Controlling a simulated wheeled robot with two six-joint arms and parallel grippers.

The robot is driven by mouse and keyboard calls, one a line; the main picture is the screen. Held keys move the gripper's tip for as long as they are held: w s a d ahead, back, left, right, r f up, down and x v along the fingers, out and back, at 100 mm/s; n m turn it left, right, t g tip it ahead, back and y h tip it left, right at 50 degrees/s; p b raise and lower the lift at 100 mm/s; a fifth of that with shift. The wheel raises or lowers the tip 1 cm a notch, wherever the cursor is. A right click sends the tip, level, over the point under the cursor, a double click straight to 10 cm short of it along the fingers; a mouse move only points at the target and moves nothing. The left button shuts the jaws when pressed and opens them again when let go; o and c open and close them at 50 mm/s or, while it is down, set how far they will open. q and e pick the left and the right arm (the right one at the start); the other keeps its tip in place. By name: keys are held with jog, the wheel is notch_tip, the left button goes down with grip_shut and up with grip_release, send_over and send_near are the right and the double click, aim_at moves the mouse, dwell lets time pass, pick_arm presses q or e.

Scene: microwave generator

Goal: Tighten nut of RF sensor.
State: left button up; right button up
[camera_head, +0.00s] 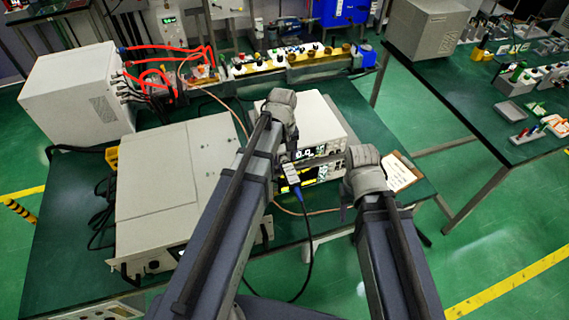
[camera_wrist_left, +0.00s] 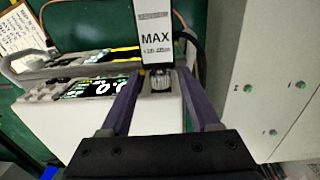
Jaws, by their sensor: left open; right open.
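The RF sensor (camera_head: 292,178) is a slim white body with a dark label and a blue cable end, in front of the white instrument (camera_head: 325,128). In the left wrist view its white face (camera_wrist_left: 153,35) reads MAX, and the ridged metal nut (camera_wrist_left: 161,82) sits at its lower end. My left gripper (camera_wrist_left: 160,88) is open, with a purple finger on either side of the nut; whether they touch it I cannot tell.
The instrument's lit display (camera_wrist_left: 98,87) faces the sensor. A large grey unit (camera_head: 170,180) stands left, with a white box (camera_head: 80,95) behind it. A clipboard (camera_head: 400,173) lies right of my right wrist. A black cable (camera_head: 308,255) hangs from the sensor.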

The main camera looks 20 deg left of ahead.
pick_arm(q)
jog(key=shift+f, duration=0.3)
grip_shut()
dwell(0.4)
